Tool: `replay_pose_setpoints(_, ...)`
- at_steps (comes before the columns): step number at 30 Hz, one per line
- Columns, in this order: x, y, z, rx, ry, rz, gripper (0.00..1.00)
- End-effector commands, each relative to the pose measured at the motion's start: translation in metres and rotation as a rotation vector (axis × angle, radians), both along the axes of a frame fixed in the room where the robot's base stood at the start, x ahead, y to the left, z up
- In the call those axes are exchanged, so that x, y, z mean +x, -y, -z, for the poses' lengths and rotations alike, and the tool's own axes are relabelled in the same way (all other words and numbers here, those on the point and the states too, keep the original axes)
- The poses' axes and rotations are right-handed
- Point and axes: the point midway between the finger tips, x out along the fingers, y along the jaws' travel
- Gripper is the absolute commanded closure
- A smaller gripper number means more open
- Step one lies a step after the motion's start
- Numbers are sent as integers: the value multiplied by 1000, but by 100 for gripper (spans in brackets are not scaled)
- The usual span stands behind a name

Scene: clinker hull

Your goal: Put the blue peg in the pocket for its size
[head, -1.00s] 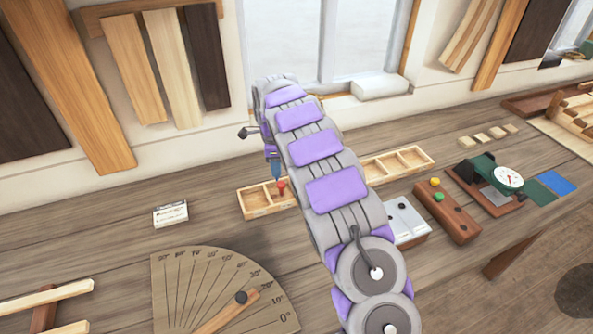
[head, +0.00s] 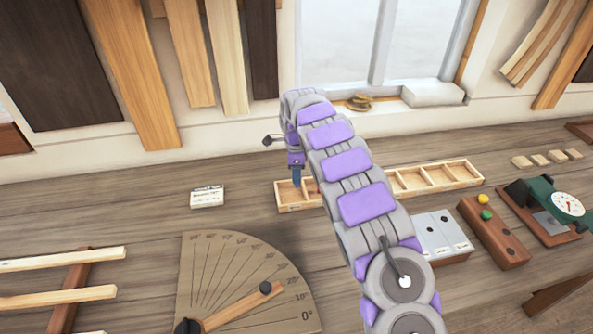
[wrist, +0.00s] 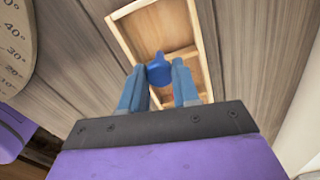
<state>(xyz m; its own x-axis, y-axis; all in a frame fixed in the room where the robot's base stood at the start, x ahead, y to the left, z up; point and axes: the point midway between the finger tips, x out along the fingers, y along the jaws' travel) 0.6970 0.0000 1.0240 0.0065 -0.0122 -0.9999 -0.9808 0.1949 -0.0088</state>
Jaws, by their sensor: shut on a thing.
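My gripper (wrist: 158,84) is shut on the blue peg (wrist: 158,70), whose rounded end shows between the two fingertips in the wrist view. In the head view my gripper (head: 296,168) hangs over the left end of a long wooden tray (head: 296,209) split into compartments. In the wrist view the tray (wrist: 198,40) lies beyond the peg; I cannot tell how far below. A brown block (head: 489,236) on the right has dark round holes and holds a yellow piece (head: 483,199) and a green piece (head: 487,215). My arm hides the tray's middle.
A pale plate on a block (head: 440,235) with small dark holes stands beside the brown block. A protractor board (head: 225,275) lies front left, a small label card (head: 207,196) behind it. A green dial gauge (head: 545,205) stands far right. The bench around the card is clear.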

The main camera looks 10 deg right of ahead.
Motion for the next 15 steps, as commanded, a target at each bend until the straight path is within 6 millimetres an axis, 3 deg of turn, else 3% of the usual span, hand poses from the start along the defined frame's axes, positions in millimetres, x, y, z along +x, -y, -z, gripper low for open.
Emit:
replay_pose_setpoints(9, 0, 0, 4, 0, 1, 1, 97)
replay_pose_setpoints(10, 0, 0, 4, 0, 1, 1, 67)
replay_pose_setpoints(15, 0, 0, 4, 0, 1, 1, 51)
